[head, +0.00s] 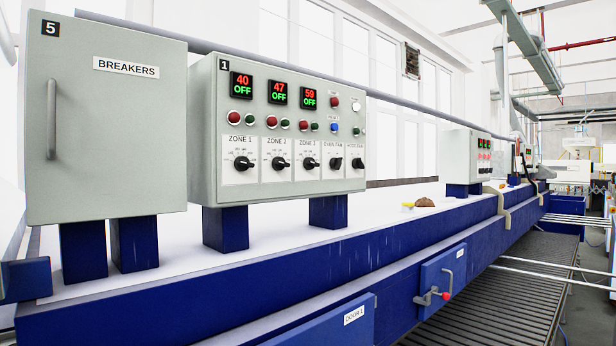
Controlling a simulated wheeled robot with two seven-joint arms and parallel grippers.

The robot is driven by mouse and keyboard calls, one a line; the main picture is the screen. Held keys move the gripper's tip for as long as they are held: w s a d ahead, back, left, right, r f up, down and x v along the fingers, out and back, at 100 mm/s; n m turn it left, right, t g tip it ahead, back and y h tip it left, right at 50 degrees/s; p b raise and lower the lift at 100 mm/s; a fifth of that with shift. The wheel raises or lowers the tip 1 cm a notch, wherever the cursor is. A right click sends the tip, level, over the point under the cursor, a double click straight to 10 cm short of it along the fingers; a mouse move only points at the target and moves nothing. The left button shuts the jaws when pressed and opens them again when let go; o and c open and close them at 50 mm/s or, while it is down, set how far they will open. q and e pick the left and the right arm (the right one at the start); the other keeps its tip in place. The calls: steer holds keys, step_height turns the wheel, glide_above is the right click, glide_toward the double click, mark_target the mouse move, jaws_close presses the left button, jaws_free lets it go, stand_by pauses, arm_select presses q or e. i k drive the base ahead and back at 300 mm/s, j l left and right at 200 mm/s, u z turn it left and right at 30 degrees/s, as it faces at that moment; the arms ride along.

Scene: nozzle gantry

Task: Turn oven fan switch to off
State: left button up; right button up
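The oven fan switch (336,163) is a black rotary knob on a white plate, labelled like "OVEN FAN", on the front of the grey control box numbered 1 (206,130). It sits fourth in the lower row, right of the ZONE 3 knob (309,163) and left of another black knob (357,163). The small position marks are too fine to read, so I cannot tell its setting. Neither gripper shows in the head view.
A grey BREAKERS cabinet (125,130) with a handle stands left of the box. Red displays, lamps and buttons lie above the knobs. A blue door with a red-tipped handle (440,294) is lower right. A brown object (425,203) lies on the white top.

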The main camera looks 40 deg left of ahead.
mark_target(335, 163)
steer(key=u, duration=1.2)
